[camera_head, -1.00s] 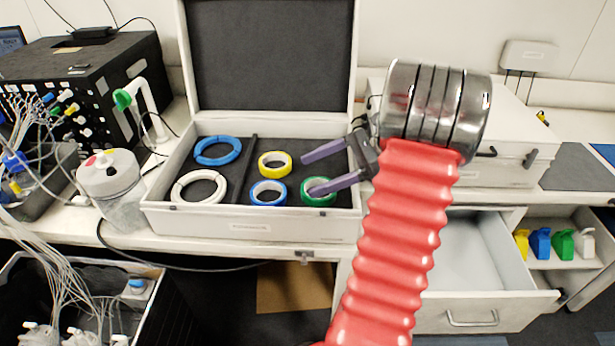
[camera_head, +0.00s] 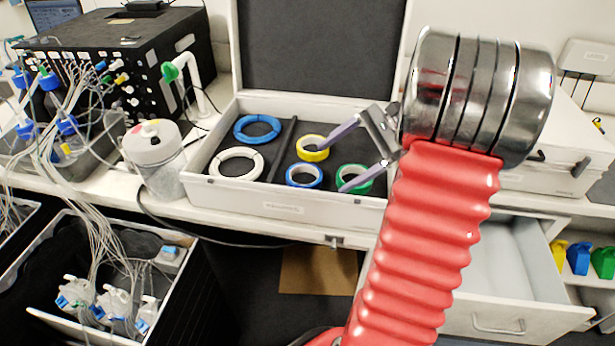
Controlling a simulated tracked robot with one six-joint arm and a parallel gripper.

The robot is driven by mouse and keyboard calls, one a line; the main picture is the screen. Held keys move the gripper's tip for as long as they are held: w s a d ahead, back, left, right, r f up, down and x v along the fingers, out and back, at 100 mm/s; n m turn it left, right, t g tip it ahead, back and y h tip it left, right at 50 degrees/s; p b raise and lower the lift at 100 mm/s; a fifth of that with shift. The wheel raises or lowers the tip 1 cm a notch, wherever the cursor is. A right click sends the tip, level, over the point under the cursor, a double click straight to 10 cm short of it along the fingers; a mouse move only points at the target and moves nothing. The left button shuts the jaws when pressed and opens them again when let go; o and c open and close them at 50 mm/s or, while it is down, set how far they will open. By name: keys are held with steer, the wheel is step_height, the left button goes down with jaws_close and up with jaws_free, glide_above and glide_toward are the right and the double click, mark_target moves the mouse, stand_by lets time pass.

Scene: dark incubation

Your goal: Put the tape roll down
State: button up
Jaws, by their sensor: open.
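My gripper (camera_head: 333,166) is open, its two grey-purple fingers reaching in from the right over an open white case (camera_head: 265,203). The right compartment holds three tape rolls: a yellow roll (camera_head: 303,154), a small blue roll (camera_head: 290,180) and a green roll (camera_head: 366,187). The upper finger's tip overlaps the yellow roll in the picture, and the lower finger crosses the green roll. I cannot tell whether either finger touches a roll. No roll is seen held between the fingers. A larger blue ring (camera_head: 237,129) and a white ring (camera_head: 215,170) lie in the left compartment.
A dark divider (camera_head: 282,152) splits the case, and its lid (camera_head: 320,50) stands upright behind. A lidded jar (camera_head: 157,170) stands left of the case. An open drawer (camera_head: 505,322) is below right. A bin (camera_head: 40,322) with tubed bottles is at lower left.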

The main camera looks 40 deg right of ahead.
steer(key=shift+w+a+r+n+g+h, duration=0.1)
steer(key=shift+a+r+n+g+h, duration=0.1)
steer(key=shift+a+n, duration=0.25)
steer(key=shift+a+r+n+g+h, duration=0.1)
steer(key=shift+a+n+h, duration=0.1)
steer(key=shift+n, duration=0.35)
step_height(320, 180, up, 8)
steer(key=s+n+g+h, duration=0.1)
steer(key=s+n+h, duration=0.1)
steer(key=n+h, duration=0.6)
steer(key=n, duration=0.5)
steer(key=shift+s+a+n+h, duration=0.2)
steer(key=shift+s+n+h, duration=0.1)
steer(key=shift+n, duration=0.1)
steer(key=shift+c, duration=0.6)
